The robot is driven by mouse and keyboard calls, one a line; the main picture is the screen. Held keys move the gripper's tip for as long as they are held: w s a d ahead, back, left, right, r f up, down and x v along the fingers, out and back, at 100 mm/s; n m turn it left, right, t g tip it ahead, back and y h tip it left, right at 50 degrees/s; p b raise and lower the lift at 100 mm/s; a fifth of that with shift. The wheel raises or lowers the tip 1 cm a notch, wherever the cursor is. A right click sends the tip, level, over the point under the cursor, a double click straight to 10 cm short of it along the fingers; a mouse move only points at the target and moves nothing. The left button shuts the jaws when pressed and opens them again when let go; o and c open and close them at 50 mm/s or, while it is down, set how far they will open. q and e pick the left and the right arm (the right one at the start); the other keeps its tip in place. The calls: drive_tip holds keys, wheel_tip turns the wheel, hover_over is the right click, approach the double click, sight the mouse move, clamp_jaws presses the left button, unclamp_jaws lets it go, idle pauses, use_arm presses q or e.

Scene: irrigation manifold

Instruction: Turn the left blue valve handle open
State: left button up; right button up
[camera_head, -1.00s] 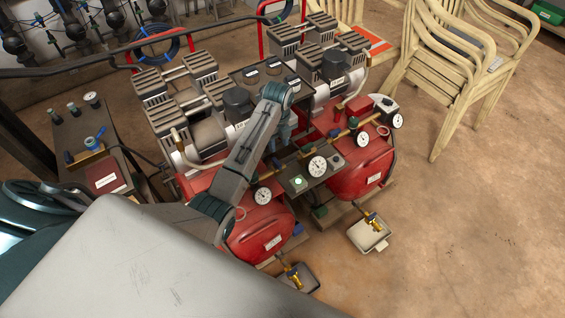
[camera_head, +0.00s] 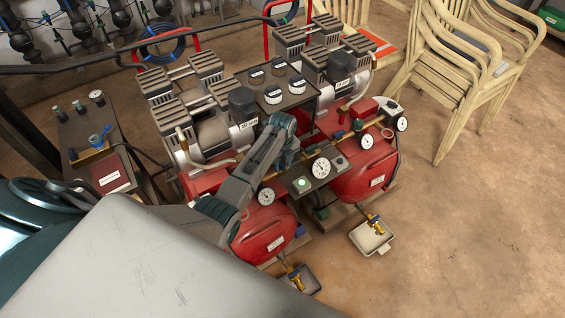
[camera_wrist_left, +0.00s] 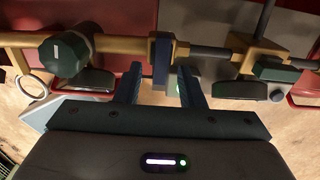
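A narrow blue handle (camera_wrist_left: 161,64) hangs down from a brass fitting on the brass pipe in the left wrist view. My left gripper (camera_wrist_left: 160,76) is open. Its two dark fingers stand to the left and right of the handle, with a visible gap on each side. In the head view my left gripper (camera_head: 287,158) is at the brass manifold (camera_head: 313,152) in front of the red tanks, and the arm hides the handle there. My right gripper is not in view.
A dark green knob (camera_wrist_left: 65,55) sits on the pipe left of my fingers. Pressure gauges (camera_head: 320,168) stand along the manifold. A small bench (camera_head: 65,130) at left holds a blue-handled valve (camera_head: 98,138). Open floor lies at the right.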

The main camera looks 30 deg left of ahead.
use_arm(q)
drive_tip(key=shift+c, duration=0.2)
clamp_jaws()
